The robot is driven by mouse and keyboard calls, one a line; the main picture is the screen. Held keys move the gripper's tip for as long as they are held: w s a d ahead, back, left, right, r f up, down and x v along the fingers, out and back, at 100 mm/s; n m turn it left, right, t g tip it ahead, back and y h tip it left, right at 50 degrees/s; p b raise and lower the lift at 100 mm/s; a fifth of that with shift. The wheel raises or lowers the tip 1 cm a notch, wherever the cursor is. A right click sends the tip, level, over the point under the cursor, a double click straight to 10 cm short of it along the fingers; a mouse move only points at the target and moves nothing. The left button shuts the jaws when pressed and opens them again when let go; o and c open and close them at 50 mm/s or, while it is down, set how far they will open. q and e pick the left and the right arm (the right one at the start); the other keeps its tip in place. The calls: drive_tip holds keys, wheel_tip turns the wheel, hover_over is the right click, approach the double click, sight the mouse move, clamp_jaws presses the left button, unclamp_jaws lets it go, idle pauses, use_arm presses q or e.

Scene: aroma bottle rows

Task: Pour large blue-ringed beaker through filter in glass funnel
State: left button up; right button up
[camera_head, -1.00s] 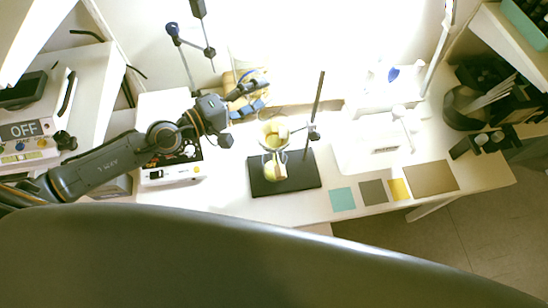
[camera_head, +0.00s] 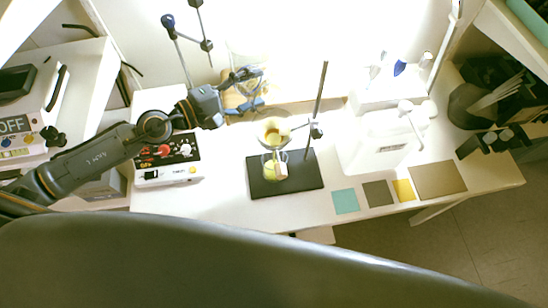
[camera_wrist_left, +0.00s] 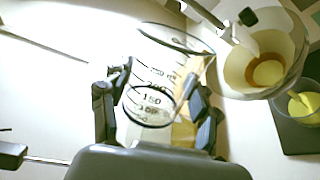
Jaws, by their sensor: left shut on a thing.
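My left gripper (camera_head: 250,90) is shut on a large glass beaker (camera_wrist_left: 150,70), held at the back of the bench, left of the funnel. Volume markings and a dark ring show on the beaker in the left wrist view; its fill level is unclear. The glass funnel (camera_head: 272,127) hangs at a stand; in the left wrist view it shows at upper right (camera_wrist_left: 228,68), lined with a pale filter (camera_wrist_left: 240,65) with orange-brown at its bottom. A glass vessel with yellow liquid (camera_head: 271,171) stands below it on a dark stand base (camera_head: 308,180). The right gripper is out of view.
The upright stand rod (camera_head: 318,92) rises right of the funnel. A hotplate-like device (camera_head: 165,172) with red and white knobs stands below my left arm. Another rod stand (camera_head: 181,55) is at the back left. Flat coloured mats (camera_head: 345,201) lie at the front right.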

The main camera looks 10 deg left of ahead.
use_arm(q)
drive_tip(key=n+b, duration=0.2)
drive_tip(key=w+a+n+b, duration=0.1)
drive_tip(key=shift+f+h, duration=0.25)
drive_tip(key=shift+h, duration=0.05)
drive_tip(key=shift+w+a+n+b, duration=0.1)
drive_tip(key=shift+n+b, duration=0.3)
drive_tip(key=shift+b, duration=0.05)
drive_tip(key=shift+a+r+n, duration=0.1)
drive_tip(key=shift+r+n, duration=0.2)
drive_tip(key=shift+n, duration=0.1)
drive_tip(key=shift+f, duration=0.1)
drive_tip(key=f+b, duration=0.1)
drive_tip(key=f+n+b, duration=0.1)
drive_tip(key=b, duration=0.1)
drive_tip(key=n+b, duration=0.1)
drive_tip(key=shift+w+a+f+h+b, duration=0.3)
drive_tip(key=shift+w+a+f, duration=0.05)
drive_tip(key=shift+w+f, duration=0.05)
drive_tip(key=b, duration=0.1)
drive_tip(key=f+n+b, duration=0.2)
drive_tip(key=shift+w+a+f+g, duration=0.15)
drive_tip(key=shift+w+a+g, duration=0.1)
drive_tip(key=shift+a+g, duration=0.05)
drive_tip(key=shift+w+a+f+n+h+b, duration=0.15)
drive_tip(key=shift+f+n+h+b, duration=0.1)
drive_tip(key=shift+n+h+b, duration=0.25)
